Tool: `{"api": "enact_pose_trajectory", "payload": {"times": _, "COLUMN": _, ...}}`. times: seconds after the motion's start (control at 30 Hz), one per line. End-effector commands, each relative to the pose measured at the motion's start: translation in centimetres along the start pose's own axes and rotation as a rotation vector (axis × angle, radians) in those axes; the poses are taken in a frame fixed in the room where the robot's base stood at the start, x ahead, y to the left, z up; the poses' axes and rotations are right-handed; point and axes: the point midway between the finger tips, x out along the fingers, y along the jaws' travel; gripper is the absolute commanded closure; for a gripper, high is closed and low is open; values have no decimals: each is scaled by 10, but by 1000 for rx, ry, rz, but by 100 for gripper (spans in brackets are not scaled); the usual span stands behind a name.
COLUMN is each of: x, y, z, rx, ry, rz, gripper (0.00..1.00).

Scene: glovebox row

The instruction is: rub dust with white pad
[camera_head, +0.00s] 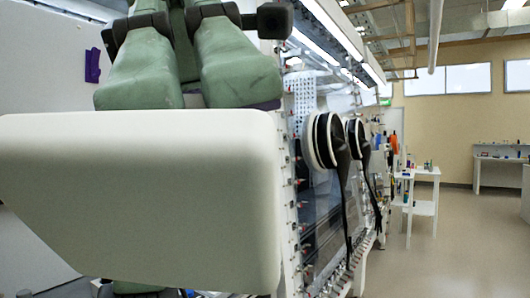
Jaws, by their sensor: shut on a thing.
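Large green and dark parts of my own arm fill the upper left. A big smooth white block with rounded corners fills the lower left, very close to the camera. I cannot tell whether it is the white pad or a part of my own body. No dust can be made out. Whatever lies behind the white block and the green parts is hidden.
A glovebox (327,232) with a clear sloping front and black-and-white round ports (319,140) runs away at the middle, dark straps hanging from them. A white trolley (424,208) holds small items further back. The floor (470,245) at right is clear.

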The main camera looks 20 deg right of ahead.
Motion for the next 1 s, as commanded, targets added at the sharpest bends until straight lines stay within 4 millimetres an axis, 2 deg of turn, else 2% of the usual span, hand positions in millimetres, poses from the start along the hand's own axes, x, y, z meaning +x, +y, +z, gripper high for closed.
{"api": "enact_pose_trajectory", "payload": {"times": 0.73, "x": -11, "y": -5, "z": -11, "rx": 37, "ry": 79, "rz": -69, "gripper": 100}}
{"api": "enact_pose_trajectory", "payload": {"times": 0.87, "x": -13, "y": -9, "z": -16, "rx": 47, "ry": 114, "rz": -75, "gripper": 100}}
{"api": "enact_pose_trajectory", "payload": {"times": 1.0, "x": -20, "y": -17, "z": -32, "rx": 95, "ry": 211, "rz": -133, "gripper": 100}}
